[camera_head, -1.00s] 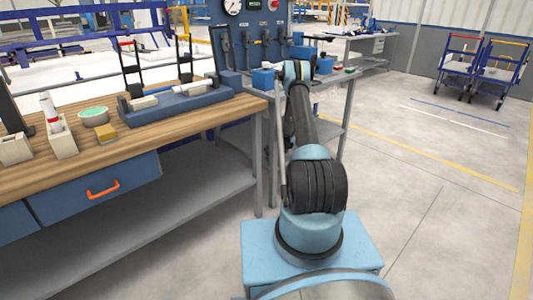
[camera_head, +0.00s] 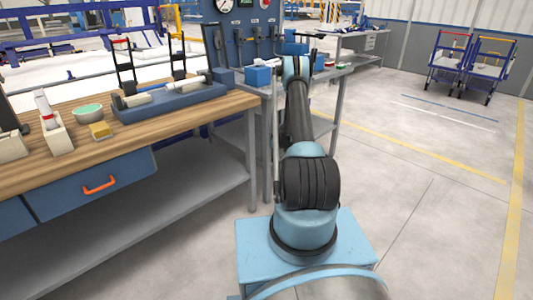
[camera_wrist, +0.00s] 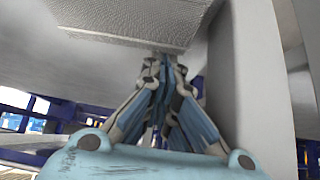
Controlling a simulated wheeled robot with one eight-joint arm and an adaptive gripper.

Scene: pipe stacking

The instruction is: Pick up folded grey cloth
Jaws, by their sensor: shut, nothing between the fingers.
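In the wrist view, a pale grey, finely textured surface (camera_wrist: 130,18) that looks like the folded grey cloth fills the upper middle. My gripper (camera_wrist: 167,62) is in the same view, its fingers together and pointing at the near edge of that surface, with nothing between them. Whether the tips touch it, I cannot tell. In the head view, my arm reaches away toward the grey side table (camera_head: 338,78), and its far end hides the gripper. I cannot make out the cloth in the head view.
A blue box (camera_head: 258,77) is left of my arm. Open floor lies right, with two carts (camera_head: 470,65) far back.

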